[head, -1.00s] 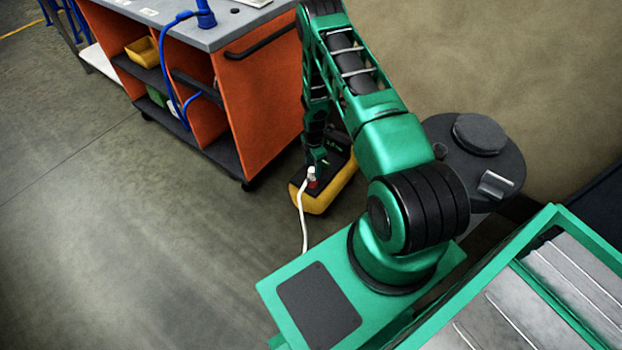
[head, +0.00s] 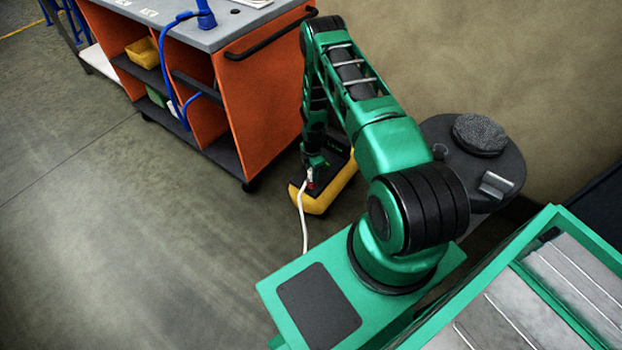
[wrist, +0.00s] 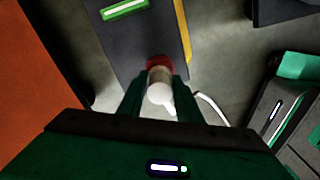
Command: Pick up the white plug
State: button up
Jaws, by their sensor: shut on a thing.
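The white plug (wrist: 159,92) is between the two fingers of my gripper (wrist: 158,98) in the wrist view. My gripper is shut on it. The far end of the plug meets a red part (wrist: 160,62) on the dark top of a yellow-and-black box (head: 317,201); I cannot tell whether the plug is seated in it. A white cable (head: 302,220) runs from the plug toward the bottom of the head view. In the head view the plug (head: 310,175) is small and partly hidden by my gripper (head: 312,172).
An orange cart (head: 262,105) with a grey top stands left of the box, close to my arm. A blue hose (head: 168,70) hangs on it. The floor (head: 120,250) at the left is clear. A beige wall lies behind.

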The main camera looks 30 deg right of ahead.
jog(key=shift+r, duration=0.5)
notch_tip(320, 180, up, 4)
jog(key=shift+a+f, duration=0.1)
jog(key=shift+f, duration=0.15)
jog(key=s+a+r, duration=0.4)
jog(key=a+r, duration=0.5)
jog(key=a, duration=0.1)
jog(key=shift+a+r, duration=0.25)
jog(key=shift+a, duration=0.1)
jog(key=shift+r, duration=0.1)
